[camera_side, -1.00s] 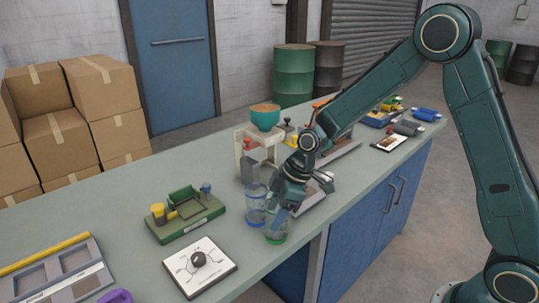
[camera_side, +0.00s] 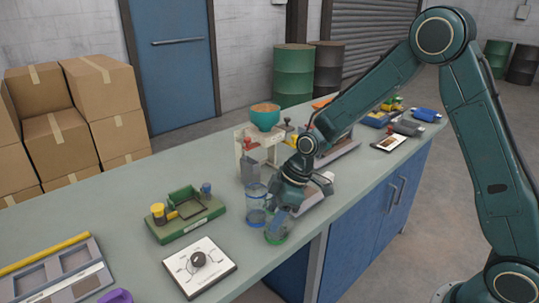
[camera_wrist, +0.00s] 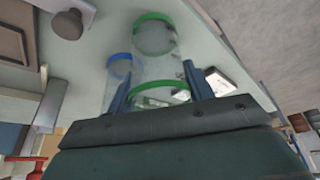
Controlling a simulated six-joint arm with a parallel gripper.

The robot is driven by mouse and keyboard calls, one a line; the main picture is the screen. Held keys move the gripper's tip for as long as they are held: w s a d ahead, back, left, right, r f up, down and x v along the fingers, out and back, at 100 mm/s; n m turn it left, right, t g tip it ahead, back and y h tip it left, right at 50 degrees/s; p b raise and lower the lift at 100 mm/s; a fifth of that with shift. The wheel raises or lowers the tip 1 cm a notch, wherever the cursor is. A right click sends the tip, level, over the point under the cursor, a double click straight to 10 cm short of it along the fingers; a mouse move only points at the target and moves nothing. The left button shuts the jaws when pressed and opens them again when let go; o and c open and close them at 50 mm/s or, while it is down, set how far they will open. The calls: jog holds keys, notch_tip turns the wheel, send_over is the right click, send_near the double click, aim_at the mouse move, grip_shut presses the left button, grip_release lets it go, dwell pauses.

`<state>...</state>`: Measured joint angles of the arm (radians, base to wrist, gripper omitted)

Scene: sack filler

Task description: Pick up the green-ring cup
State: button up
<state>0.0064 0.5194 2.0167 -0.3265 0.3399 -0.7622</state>
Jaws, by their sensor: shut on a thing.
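The green-ring cup (camera_side: 276,236) is clear with green bands and stands near the front edge of the bench. In the wrist view, the cup (camera_wrist: 153,68) lies between the two blue fingers, with a green band at each end. My gripper (camera_side: 279,214) is shut on it from above; the fingers also show in the wrist view (camera_wrist: 158,85). The fingers and wrist hide part of the cup in the side view. A blue-ring cup (camera_side: 256,205) stands close behind it, and its blue rim (camera_wrist: 120,58) shows just left of it in the wrist view.
The sack filler with its teal hopper (camera_side: 265,117) stands behind the cups. A green fixture (camera_side: 185,216) and a white dial plate (camera_side: 199,267) are to the left.

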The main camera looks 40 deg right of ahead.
jog(key=shift+r, duration=0.1)
notch_tip(320, 180, up, 20)
dwell(0.7)
dwell(0.5)
jog(key=w+d+f+m, duration=0.2)
jog(key=w+d+f, duration=0.1)
jog(key=d, duration=0.3)
jog(key=w+d+f+m+t+h, duration=0.1)
jog(key=w+d+f+m, duration=0.1)
jog(key=w+d+f, duration=0.2)
jog(key=w+d+f+m, duration=0.2)
jog(key=w+d+f, duration=0.2)
jog(key=d, duration=0.3)
jog(key=shift+w+d+f+h, duration=0.15)
jog(key=shift+d+f+h, duration=0.15)
jog(key=shift+f, duration=0.25)
jog(key=shift+f, duration=0.2)
jog(key=shift+f, duration=2.4)
jog(key=shift+f, duration=0.75)
